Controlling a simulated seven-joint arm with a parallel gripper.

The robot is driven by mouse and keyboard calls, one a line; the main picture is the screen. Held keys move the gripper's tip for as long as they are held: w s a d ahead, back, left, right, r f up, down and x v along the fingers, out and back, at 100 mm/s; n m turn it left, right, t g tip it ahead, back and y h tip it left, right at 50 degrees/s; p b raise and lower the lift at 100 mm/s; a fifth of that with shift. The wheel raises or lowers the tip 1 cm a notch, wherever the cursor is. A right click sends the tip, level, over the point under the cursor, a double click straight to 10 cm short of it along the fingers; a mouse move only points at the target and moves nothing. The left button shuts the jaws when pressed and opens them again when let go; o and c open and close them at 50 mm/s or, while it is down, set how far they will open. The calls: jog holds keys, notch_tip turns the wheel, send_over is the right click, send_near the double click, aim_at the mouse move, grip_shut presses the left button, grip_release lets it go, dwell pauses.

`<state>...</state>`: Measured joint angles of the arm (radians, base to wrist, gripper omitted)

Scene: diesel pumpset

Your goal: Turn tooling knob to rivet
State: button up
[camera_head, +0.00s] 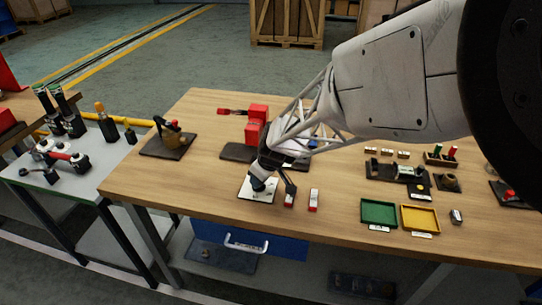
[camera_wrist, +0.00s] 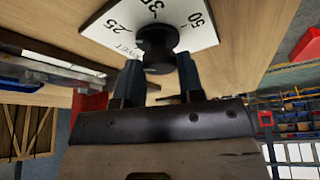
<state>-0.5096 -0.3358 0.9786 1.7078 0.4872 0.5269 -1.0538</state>
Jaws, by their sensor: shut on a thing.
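The tooling knob (camera_wrist: 157,45) is a dark round knob on a white dial plate (camera_wrist: 205,33). In the wrist view the plate carries printed numbers, 25, 35 and 50, and the word "rivet" at its lower left. My gripper (camera_wrist: 159,78) is shut on the knob, with one finger on each side of it. In the head view the white plate (camera_head: 246,194) lies on the wooden workbench, and my gripper (camera_head: 261,183) comes down onto it from the upper right. The gripper mostly hides the knob there. I cannot tell exactly which mark the knob points to.
Green (camera_head: 379,213) and yellow (camera_head: 420,219) trays lie farther right. The wooden bench (camera_head: 180,197) is clear to the left of the plate.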

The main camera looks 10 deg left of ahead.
jog(key=n+g, duration=0.1)
jog(key=n, duration=0.3)
jog(key=shift+w+n+g, duration=0.1)
jog(key=shift+n+g, duration=0.3)
jog(key=n+g, duration=0.1)
jog(key=n, duration=0.3)
jog(key=shift+w+n+g, duration=0.15)
jog(key=shift+n+g, duration=0.25)
jog(key=o, duration=0.9)
jog(key=shift+r, duration=0.1)
jog(key=v, duration=0.7)
jog(key=shift+w+d+r, duration=0.1)
jog(key=shift+r, duration=0.15)
